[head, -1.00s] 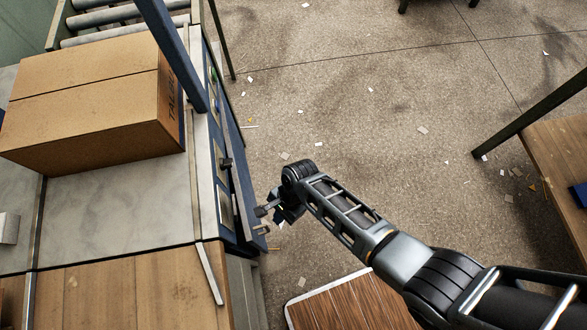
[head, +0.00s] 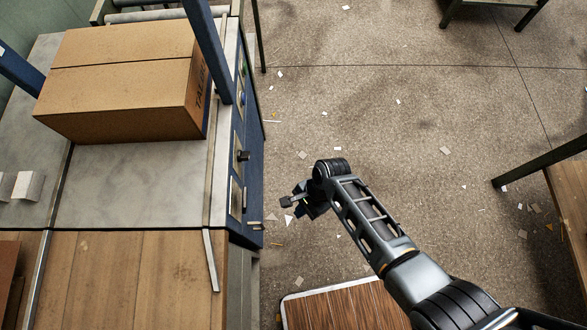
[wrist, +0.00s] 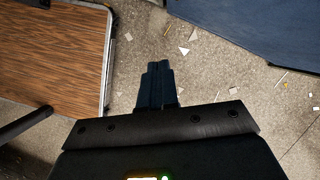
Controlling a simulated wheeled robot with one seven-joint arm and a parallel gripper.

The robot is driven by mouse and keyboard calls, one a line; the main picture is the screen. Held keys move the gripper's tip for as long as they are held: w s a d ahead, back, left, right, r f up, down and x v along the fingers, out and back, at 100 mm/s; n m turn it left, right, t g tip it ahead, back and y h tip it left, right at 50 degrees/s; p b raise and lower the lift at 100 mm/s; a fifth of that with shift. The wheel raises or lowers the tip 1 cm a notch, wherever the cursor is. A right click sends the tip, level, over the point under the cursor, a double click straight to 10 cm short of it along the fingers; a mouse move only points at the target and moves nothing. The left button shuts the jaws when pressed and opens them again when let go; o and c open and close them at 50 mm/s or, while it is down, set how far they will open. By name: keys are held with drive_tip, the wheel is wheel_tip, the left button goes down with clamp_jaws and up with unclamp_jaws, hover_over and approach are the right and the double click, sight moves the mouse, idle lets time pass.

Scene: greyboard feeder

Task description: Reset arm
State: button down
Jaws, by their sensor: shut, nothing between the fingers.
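My gripper (head: 288,203) hangs at the end of my bent arm, over the floor just right of the machine's blue side panel (head: 250,150). In the wrist view its two dark fingers (wrist: 157,85) are pressed together, with nothing between them. In the head view the gripper is small and partly turned away, apart from the panel by a narrow gap.
A cardboard box (head: 125,85) sits on the grey feeder bed (head: 140,190). A wooden table (head: 130,275) adjoins it in front. A wood-topped platform (head: 345,308) is low at bottom centre. Another table (head: 572,205) stands at right. The floor (head: 400,140) between is open, with paper scraps.

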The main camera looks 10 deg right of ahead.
drive_tip(key=s+v, duration=0.1)
drive_tip(key=v, duration=0.7)
drive_tip(key=s+d+r+n+t+h, duration=0.1)
drive_tip(key=s+d+r+n+t, duration=0.1)
drive_tip(key=s+r+n+t, duration=0.3)
drive_tip(key=s+d+r+t+h, duration=0.1)
drive_tip(key=s+d+r+t, duration=0.15)
drive_tip(key=s, duration=0.45)
drive_tip(key=s+d+r+n+t, duration=0.2)
drive_tip(key=r+t, duration=0.1)
drive_tip(key=r, duration=0.7)
drive_tip(key=s+d+r+n+t+h, duration=0.1)
drive_tip(key=s+d+r+n+t, duration=0.2)
drive_tip(key=r, duration=0.7)
drive_tip(key=s+d+r+n+t+h, duration=0.1)
drive_tip(key=s+d+r+n+t, duration=0.2)
drive_tip(key=r, duration=0.7)
drive_tip(key=shift+s+p, duration=0.25)
drive_tip(key=shift+p, duration=0.2)
